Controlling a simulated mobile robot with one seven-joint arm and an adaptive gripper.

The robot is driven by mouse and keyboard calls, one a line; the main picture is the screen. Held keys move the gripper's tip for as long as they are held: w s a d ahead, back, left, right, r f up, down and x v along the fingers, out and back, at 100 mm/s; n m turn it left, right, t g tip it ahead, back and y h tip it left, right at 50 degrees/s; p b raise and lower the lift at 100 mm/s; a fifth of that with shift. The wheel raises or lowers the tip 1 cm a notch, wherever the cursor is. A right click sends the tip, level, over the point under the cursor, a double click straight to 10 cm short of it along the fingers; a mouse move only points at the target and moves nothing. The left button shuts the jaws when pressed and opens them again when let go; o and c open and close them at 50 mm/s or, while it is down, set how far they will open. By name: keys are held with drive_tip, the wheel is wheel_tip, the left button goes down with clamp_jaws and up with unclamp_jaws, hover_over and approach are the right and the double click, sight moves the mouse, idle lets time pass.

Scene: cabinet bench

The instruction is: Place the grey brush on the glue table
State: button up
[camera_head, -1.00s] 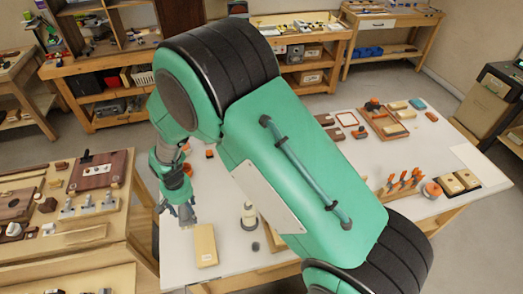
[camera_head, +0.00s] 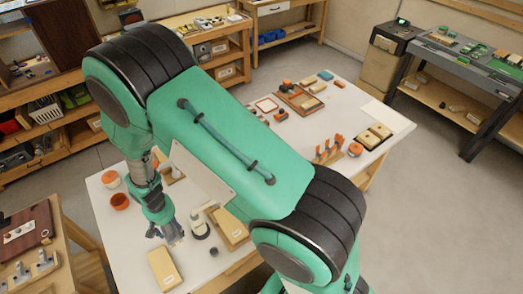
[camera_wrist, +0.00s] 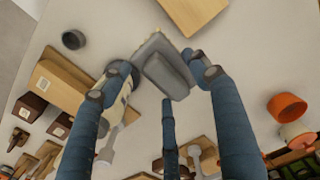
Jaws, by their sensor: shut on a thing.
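The grey brush (camera_wrist: 165,68) is between the fingers of my gripper (camera_wrist: 167,72) in the wrist view, and the fingers are closed on it. Its block-like grey body is visible, with a pale edge on its far side. In the head view my gripper (camera_head: 168,236) hangs above the near left part of a white-topped table (camera_head: 100,205), which seems to be the glue table. The brush cannot be made out in the head view. The white tabletop (camera_wrist: 135,25) lies below the brush in the wrist view. The gap between brush and tabletop is hard to judge.
A wooden block (camera_head: 165,268) lies just in front of the gripper. A white bottle (camera_head: 198,225), a small dark cup (camera_head: 214,252) and another wooden block (camera_head: 228,228) are to its right. Orange pots (camera_head: 120,202) stand behind left. A side bench (camera_head: 50,258) is at left.

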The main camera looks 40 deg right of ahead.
drive_tip(key=shift+f, duration=0.2)
drive_tip(key=shift+w, duration=0.1)
idle(0.4)
drive_tip(key=w+a, duration=0.2)
drive_tip(key=w, duration=0.5)
drive_tip(key=w+a+f, duration=0.1)
drive_tip(key=w+a, duration=0.2)
drive_tip(key=w, duration=0.5)
drive_tip(key=shift+a+f, duration=0.25)
drive_tip(key=shift+a, duration=0.1)
drive_tip(key=shift+f, duration=1.75)
drive_tip(key=shift+s+f, duration=0.1)
drive_tip(key=shift+f, duration=0.05)
drive_tip(key=o, duration=1.2)
